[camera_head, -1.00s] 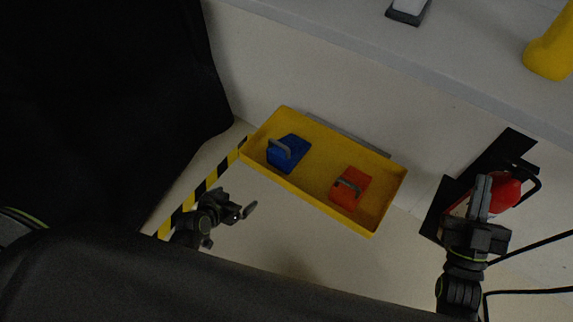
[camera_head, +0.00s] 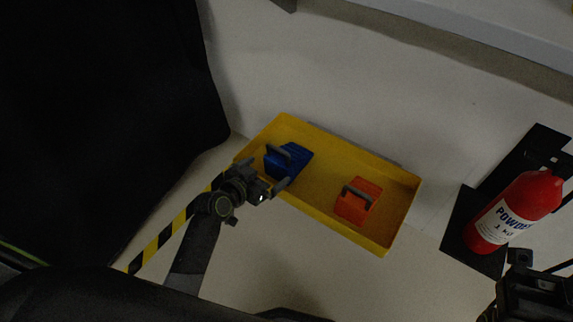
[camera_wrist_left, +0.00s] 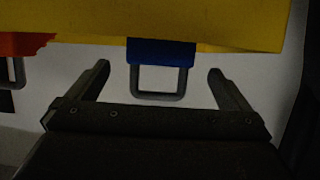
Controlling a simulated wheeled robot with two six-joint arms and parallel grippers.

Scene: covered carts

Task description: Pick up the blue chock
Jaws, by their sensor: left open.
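The blue chock (camera_head: 294,162) with a grey handle lies at the left end of a yellow tray (camera_head: 330,229). My left gripper (camera_head: 266,174) is open at the tray's near left edge, close to the chock and apart from it.
An orange-red chock (camera_head: 357,204) with a grey handle lies in the tray's right half. A dark cover (camera_head: 100,120) fills the left. Black-yellow tape (camera_head: 165,236) marks the floor.

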